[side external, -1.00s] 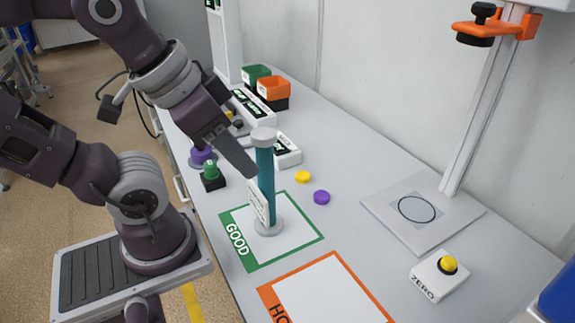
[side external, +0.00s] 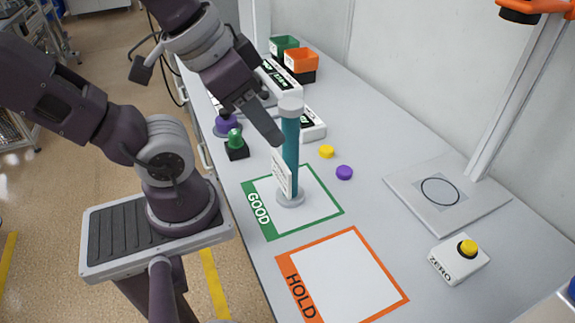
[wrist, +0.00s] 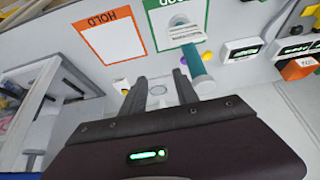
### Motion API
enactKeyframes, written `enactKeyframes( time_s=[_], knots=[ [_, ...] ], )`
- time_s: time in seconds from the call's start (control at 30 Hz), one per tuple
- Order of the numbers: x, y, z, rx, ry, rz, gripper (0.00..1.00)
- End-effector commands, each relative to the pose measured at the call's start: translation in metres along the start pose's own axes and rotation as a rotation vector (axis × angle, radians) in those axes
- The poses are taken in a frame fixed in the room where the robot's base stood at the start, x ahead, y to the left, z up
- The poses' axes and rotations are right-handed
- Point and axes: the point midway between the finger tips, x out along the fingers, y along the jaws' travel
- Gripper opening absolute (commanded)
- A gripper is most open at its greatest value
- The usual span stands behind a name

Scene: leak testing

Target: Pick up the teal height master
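The teal height master (side external: 290,150) stands upright on the green-framed GOOD mat (side external: 325,208). It is a teal column with a grey cap and round grey base, and a white label plate (side external: 281,173) at its side. My gripper (side external: 276,138) is beside its upper part, left of it in the side view. In the wrist view the two fingers of my gripper (wrist: 162,80) are apart with nothing between them. There the teal column (wrist: 193,60) is just right of the right finger, outside the gap. Whether they touch is unclear.
The orange HOLD mat (side external: 350,275) is empty. A yellow disc (side external: 326,152) and a purple disc (side external: 344,172) lie near the column. A green button (side external: 236,146), a ZERO button box (side external: 459,260) and a stand with a plate (side external: 447,194) are around. Bins (side external: 300,60) stand behind.

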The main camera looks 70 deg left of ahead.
Motion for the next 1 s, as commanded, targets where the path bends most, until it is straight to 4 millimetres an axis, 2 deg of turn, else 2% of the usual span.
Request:
enactKeyframes(
  time_s=[0.4,0.5,0.53,0.8,0.9,0.97,1.0],
  knots=[
    [0.0,0.0,0.0,0.0,0.0,0.0,0.36],
    [0.0,0.0,0.0,0.0,0.0,0.0,0.56],
    [0.0,0.0,0.0,0.0,0.0,0.0,0.59],
    [0.0,0.0,0.0,-0.005,-0.002,-0.001,0.59],
    [0.003,-0.004,-0.004,-0.118,-0.05,-0.022,0.59],
    [0.007,-0.008,-0.011,-0.281,-0.109,-0.062,0.59],
    [0.011,-0.013,-0.016,-0.419,-0.153,-0.107,0.59]
  ],
)
